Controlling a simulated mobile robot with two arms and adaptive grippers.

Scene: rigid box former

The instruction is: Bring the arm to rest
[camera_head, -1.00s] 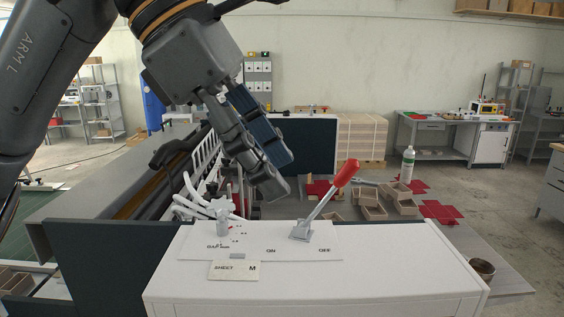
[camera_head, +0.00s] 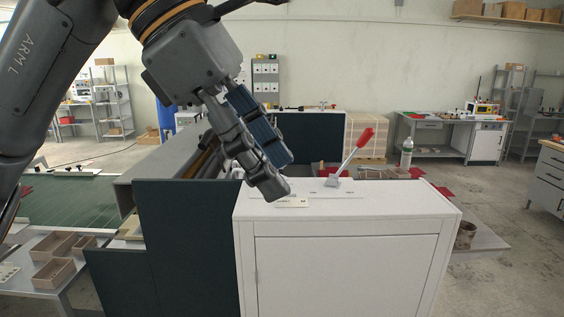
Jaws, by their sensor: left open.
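My left gripper (camera_head: 268,180) hangs from the upper left with its fingers pointing down and right, empty. In the picture it overlaps the left end of the white cabinet's top; I cannot tell the exact gap. The white cabinet (camera_head: 345,275) carries a lever with a red handle (camera_head: 363,138), tilted up to the right, apart from the gripper. A small label plate (camera_head: 292,203) lies on the cabinet top near the fingertips. My left arm (camera_head: 30,75) fills the upper left. My right gripper is out of view.
A dark panel (camera_head: 185,245) stands left of the cabinet. Wooden boxes (camera_head: 55,272) sit on a table at the lower left. A white bottle (camera_head: 407,152) and a brown bucket (camera_head: 465,235) are to the right. Open floor lies at the far right.

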